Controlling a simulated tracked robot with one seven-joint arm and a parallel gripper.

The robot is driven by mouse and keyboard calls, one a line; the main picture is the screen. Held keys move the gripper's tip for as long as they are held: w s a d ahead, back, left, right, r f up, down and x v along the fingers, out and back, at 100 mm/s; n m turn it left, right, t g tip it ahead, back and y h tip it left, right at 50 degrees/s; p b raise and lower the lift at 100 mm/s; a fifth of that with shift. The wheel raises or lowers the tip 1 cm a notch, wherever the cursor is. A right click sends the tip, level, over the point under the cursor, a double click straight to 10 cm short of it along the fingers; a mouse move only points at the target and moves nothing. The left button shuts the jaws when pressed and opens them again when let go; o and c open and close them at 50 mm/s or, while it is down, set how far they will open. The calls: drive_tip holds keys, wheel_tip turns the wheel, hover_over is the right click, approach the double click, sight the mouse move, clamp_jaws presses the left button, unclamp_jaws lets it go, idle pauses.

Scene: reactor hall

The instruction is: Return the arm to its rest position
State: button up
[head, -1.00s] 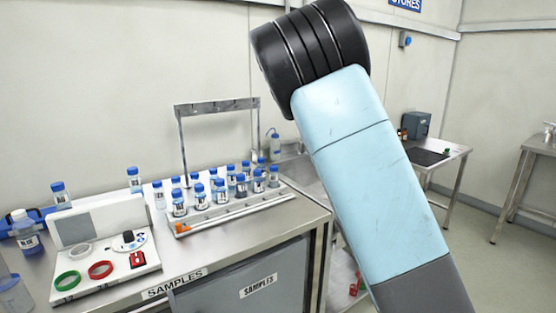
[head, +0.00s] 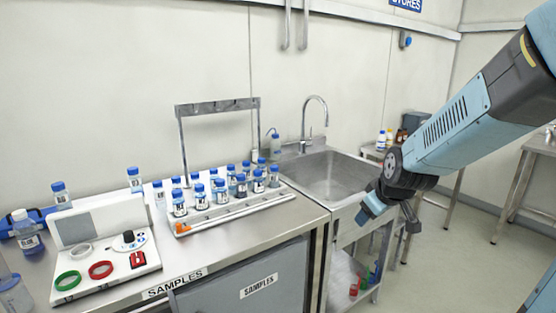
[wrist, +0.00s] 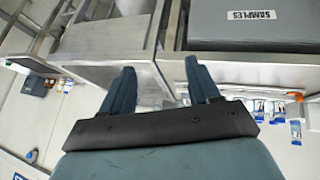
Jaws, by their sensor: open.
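My arm comes in from the right edge of the head view. My gripper (head: 385,213) hangs at its end, in front of the sink bench's right front corner, apart from it as far as I can tell. In the wrist view my gripper (wrist: 160,84) shows two blue fingers spread wide with nothing between them. Past the fingers are the metal bench and a grey cabinet door (wrist: 232,24) marked SAMPLES.
A steel sink (head: 335,178) with a tap adjoins the samples bench (head: 225,238). A rack (head: 232,215) of several blue-capped bottles and a white device (head: 105,245) stand on the bench. Side tables stand behind the arm. Open floor (head: 440,265) lies at the lower right.

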drive_tip(key=s+r+m, duration=0.3)
drive_tip(key=s+r, duration=0.2)
drive_tip(key=s, duration=0.4)
drive_tip(key=s+r+m+g, duration=0.1)
drive_tip(key=s+r+m, duration=0.2)
drive_tip(key=s+r, duration=0.3)
drive_tip(key=s, duration=0.3)
drive_tip(key=shift+s+a+r+h, duration=0.15)
drive_tip(key=shift+s+r+h, duration=0.05)
drive_tip(key=shift+s+h, duration=0.1)
